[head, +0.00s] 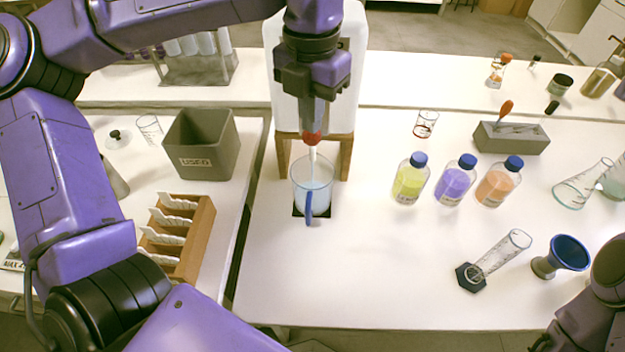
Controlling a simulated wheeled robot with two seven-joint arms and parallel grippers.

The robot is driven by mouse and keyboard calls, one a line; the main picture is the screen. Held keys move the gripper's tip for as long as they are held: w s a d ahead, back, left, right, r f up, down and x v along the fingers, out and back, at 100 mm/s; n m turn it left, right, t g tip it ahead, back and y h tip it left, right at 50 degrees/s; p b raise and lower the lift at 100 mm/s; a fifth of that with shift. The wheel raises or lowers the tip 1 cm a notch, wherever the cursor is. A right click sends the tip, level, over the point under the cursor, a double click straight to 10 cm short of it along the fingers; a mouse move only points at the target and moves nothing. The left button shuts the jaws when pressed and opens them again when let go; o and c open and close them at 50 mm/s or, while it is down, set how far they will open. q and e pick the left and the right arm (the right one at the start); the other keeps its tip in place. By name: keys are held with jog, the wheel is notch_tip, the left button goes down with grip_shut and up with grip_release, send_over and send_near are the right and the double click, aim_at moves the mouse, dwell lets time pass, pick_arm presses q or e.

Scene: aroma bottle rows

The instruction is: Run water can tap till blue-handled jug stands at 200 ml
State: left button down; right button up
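The white water can (350,60) stands on a wooden stand (346,155) at the back of the table. Its red tap (312,138) points down at the front, with a pale spout or stream below it; I cannot tell which. The clear jug with the blue handle (309,207) stands upright under the tap on a dark pad, handle toward me. Pale content shows in it, but its graduations are too small to read. My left gripper (311,118) points down right at the tap; whether its fingers close on it is unclear. My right gripper's fingers are not visible.
Blue-capped yellow (410,182), purple (455,184) and orange (497,184) bottles stand right of the jug. A tilted glass cylinder (499,256) and blue funnel (567,253) are nearer me. A grey bin (201,146) and wooden rack (199,240) are left. The table's front middle is clear.

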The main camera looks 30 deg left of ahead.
pick_arm(q)
jog(key=shift+s+f+b, duration=0.3)
jog(key=shift+f+b, duration=0.1)
jog(key=shift+f, duration=0.3)
dwell(1.0)
jog(key=shift+r+p, duration=0.35)
jog(key=shift+r, duration=0.05)
dwell(0.3)
jog(key=shift+w+r, duration=0.25)
jog(key=shift+w+r+p, duration=0.1)
jog(key=shift+r+p, duration=0.15)
jog(key=shift+p, duration=0.3)
jog(key=shift+r+p, duration=0.65)
jog(key=shift+r, duration=0.1)
dwell(4.1)
